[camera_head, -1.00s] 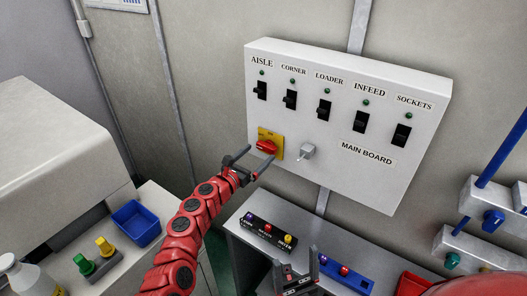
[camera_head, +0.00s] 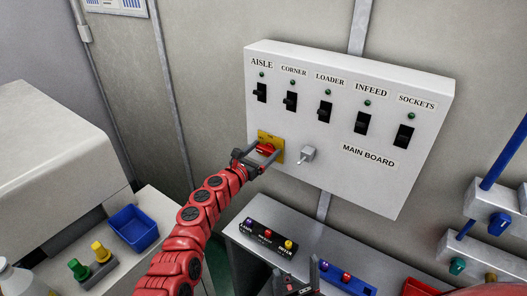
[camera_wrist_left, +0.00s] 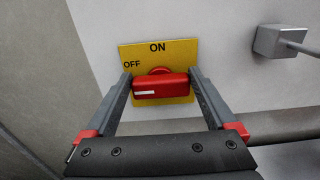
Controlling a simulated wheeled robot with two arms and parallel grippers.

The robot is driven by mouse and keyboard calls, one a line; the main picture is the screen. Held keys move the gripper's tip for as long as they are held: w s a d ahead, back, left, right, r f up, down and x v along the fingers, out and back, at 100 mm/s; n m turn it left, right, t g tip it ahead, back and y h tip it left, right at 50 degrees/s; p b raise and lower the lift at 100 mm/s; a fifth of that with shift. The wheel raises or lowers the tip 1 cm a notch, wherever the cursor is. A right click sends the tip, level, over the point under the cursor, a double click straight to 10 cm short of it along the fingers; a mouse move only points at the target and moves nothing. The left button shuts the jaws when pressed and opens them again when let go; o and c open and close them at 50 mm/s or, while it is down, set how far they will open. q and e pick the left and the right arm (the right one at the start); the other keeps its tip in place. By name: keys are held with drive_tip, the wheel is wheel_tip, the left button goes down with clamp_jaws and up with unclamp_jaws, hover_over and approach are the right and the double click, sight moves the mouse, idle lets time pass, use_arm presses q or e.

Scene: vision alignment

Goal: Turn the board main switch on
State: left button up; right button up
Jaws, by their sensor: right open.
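The main board (camera_head: 345,120) is a pale box on the wall marked MAIN BOARD. Its red rotary switch (camera_head: 266,148) sits on a yellow plate at the lower left. In the left wrist view the red switch (camera_wrist_left: 160,88) lies crosswise, its white mark at the left, on the side of the OFF label; ON is printed at the top. My left gripper (camera_head: 257,156) is at the switch, its fingers on either side of the knob's ends. They look close to the knob but not clearly pressed on it. My right gripper (camera_head: 296,274) is open and empty at the bottom.
Several black toggles with dark green lamps line the board's upper part. A grey box with a lever (camera_head: 308,154) is just right of the switch. Below stand a bench with a black button box (camera_head: 267,235) and a blue one (camera_head: 346,279). A blue bin (camera_head: 134,228) is at left.

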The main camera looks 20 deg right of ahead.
use_arm(q)
drive_tip(key=c, duration=0.5)
drive_tip(key=shift+c, duration=0.2)
